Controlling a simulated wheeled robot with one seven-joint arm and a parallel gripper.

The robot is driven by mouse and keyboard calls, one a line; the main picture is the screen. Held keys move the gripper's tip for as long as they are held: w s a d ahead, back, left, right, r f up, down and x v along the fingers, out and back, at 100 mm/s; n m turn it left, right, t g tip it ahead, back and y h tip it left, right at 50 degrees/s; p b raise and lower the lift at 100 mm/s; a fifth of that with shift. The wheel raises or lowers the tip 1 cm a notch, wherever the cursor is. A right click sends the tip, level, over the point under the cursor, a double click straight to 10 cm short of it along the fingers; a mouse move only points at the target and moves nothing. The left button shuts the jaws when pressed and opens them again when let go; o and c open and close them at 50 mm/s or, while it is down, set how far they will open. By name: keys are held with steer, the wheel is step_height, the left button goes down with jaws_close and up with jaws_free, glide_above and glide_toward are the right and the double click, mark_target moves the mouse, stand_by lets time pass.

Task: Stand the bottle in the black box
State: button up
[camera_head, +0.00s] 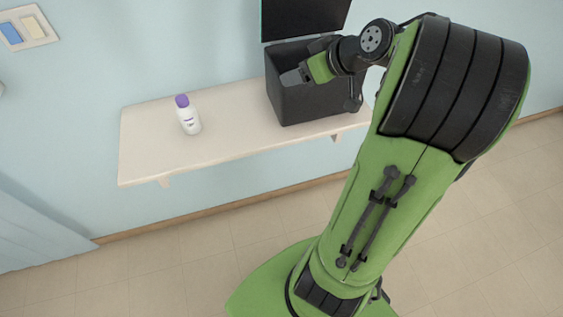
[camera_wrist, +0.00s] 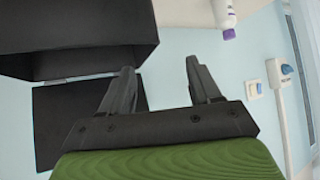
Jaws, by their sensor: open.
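A white bottle (camera_head: 189,117) with a purple cap stands upright on the left part of the wall shelf. It also shows, cut off by the top edge, in the wrist view (camera_wrist: 224,12). The black box (camera_head: 310,104) stands on the right part of the shelf. Its lid (camera_head: 302,18) is raised against the wall. The box also fills the upper left of the wrist view (camera_wrist: 75,62). My gripper (camera_head: 292,75) is at the box's opening, to the right of the bottle. In the wrist view my gripper (camera_wrist: 160,75) has its fingers apart with nothing between them. The box's inside is mostly hidden.
The pale shelf (camera_head: 145,150) has free room around the bottle and between it and the box. A switch plate (camera_head: 25,28) is on the wall at upper left. A curtain hangs at lower left.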

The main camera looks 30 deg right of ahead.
steer(key=s+a+g, duration=0.3)
steer(key=a, duration=1)
steer(key=s+a+f+m+h, duration=0.1)
steer(key=s+a, duration=0.2)
steer(key=s, duration=0.5)
steer(key=s+a+m+g+h, duration=0.1)
steer(key=s+a, duration=0.2)
steer(key=s, duration=0.4)
steer(key=shift+s+f, duration=0.35)
steer(key=shift+f, duration=0.05)
